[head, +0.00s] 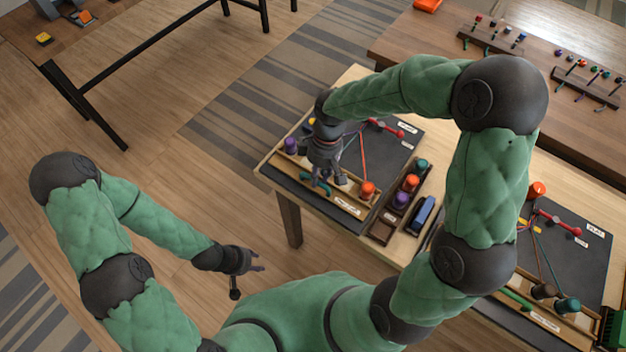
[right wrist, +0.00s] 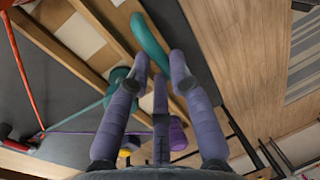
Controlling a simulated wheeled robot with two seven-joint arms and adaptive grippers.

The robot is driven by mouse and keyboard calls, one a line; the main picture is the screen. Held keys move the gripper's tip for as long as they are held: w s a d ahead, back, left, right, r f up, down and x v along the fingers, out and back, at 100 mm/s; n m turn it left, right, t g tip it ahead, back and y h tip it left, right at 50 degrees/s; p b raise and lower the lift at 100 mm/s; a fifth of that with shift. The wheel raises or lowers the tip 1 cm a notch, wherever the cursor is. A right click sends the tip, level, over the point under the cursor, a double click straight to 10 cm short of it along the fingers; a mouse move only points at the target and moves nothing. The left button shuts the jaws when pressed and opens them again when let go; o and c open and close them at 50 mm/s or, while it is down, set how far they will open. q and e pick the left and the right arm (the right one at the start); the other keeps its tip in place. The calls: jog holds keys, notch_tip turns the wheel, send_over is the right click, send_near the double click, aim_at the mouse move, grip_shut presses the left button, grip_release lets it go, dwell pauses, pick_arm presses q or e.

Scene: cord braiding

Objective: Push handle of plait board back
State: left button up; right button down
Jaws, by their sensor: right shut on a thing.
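The plait board (head: 392,156) is a dark panel with a wooden front rail, on the light table. A red bar with knobs (head: 388,128) lies near its back, with cords running forward from it. My right gripper (head: 322,180) is over the board's front left, shut on a teal curved bar (head: 318,188). In the right wrist view the teal bar (right wrist: 150,40) reaches between the purple fingertips (right wrist: 160,68). Its lower end is partly hidden by the fingers. My left gripper (head: 250,266) hangs empty over the floor, away from the table, its fingers apart.
A purple bobbin (head: 291,146) and an orange bobbin (head: 367,190) stand on the board's rail. A second board (head: 585,262) lies further right. Bare floor lies left of the table.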

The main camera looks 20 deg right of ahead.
jog(key=shift+w+d, duration=0.65)
jog(key=shift+d, duration=0.1)
jog(key=c, duration=1.2)
grip_release()
jog(key=shift+c, duration=0.2)
jog(key=shift+o, duration=0.7)
jog(key=shift+d, duration=0.15)
jog(key=shift+r, duration=0.15)
notch_tip(320, 180, up, 12)
jog(key=w+d, duration=0.1)
jog(key=shift+w+d+f, duration=0.2)
jog(key=shift+d+f, duration=0.05)
jog(key=shift+d, duration=0.1)
